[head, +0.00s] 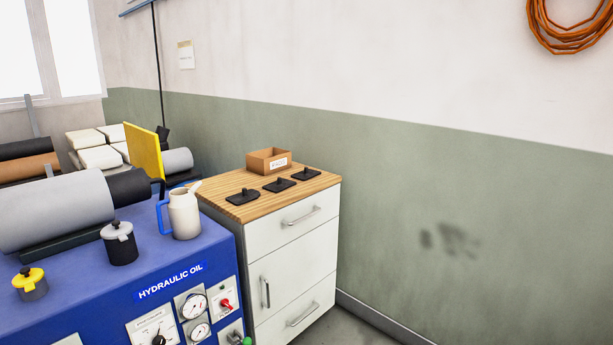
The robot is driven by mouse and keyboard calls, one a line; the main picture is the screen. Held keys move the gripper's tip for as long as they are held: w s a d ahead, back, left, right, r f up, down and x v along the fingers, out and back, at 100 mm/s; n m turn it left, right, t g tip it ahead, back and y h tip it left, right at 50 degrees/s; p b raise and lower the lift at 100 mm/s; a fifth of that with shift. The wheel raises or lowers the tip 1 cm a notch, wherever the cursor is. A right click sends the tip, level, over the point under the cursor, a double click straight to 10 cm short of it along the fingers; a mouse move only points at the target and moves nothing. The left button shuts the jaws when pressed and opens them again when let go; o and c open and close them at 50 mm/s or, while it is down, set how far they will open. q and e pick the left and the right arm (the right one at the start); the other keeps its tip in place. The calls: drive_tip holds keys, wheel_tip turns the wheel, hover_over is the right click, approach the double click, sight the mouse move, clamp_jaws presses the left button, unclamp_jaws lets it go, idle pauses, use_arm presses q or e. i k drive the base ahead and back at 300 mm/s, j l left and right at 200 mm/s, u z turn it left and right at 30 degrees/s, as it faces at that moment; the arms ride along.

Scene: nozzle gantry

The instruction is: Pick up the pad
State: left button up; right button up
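Three flat black pads, each with a small raised knob, lie in a slanting row on the wooden top of a white cabinet in the head view. The nearest pad (242,197) is at the left, the middle pad (279,185) is beside it, and the far pad (306,174) is at the right. They lie apart from one another. I cannot tell which one the task means. Neither of my grippers is in view.
A small labelled cardboard box (262,160) stands behind the pads on the cabinet (292,255). To the left, the blue hydraulic unit (95,285) bears a grey jug (184,213), a dark lidded canister (120,245) and a yellow-capped one (31,284). The wall is close behind.

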sight(306, 174)
drive_tip(key=i+l, duration=0.3)
drive_tip(key=i, duration=0.25)
drive_tip(key=i+l+u, duration=0.15)
drive_tip(key=i+l, duration=0.15)
drive_tip(key=i, duration=0.2)
drive_tip(key=i+l, duration=0.4)
drive_tip(key=i+j+u, duration=0.05)
drive_tip(key=i, duration=0.1)
